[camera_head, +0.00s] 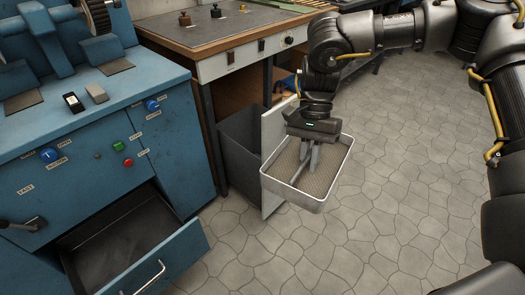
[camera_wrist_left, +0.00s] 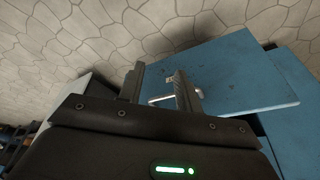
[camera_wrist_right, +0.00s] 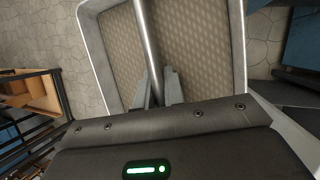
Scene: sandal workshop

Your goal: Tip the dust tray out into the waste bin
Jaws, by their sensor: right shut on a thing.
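The dust tray (camera_head: 341,170) is a shallow silver-rimmed pan with a tan, speckled layer across its inside. My right gripper (camera_head: 310,160) is shut on the bar across the tray and holds it above the floor, roughly level. The tray and bar also show in the right wrist view (camera_wrist_right: 238,50), with the bar between the gripper fingers (camera_wrist_right: 158,88). The waste bin (camera_head: 240,145) is a dark grey open box under the bench, left of the tray, behind a white front panel (camera_head: 272,128). My left gripper (camera_wrist_left: 160,85) is open and empty, near the blue drawer's handle (camera_wrist_left: 165,98).
The blue machine (camera_head: 95,125) stands on the left, its lower drawer (camera_head: 115,240) pulled out and seemingly empty. A grey-topped bench (camera_head: 225,30) stands behind the bin. The stone floor (camera_head: 395,200) is clear to the tray's right.

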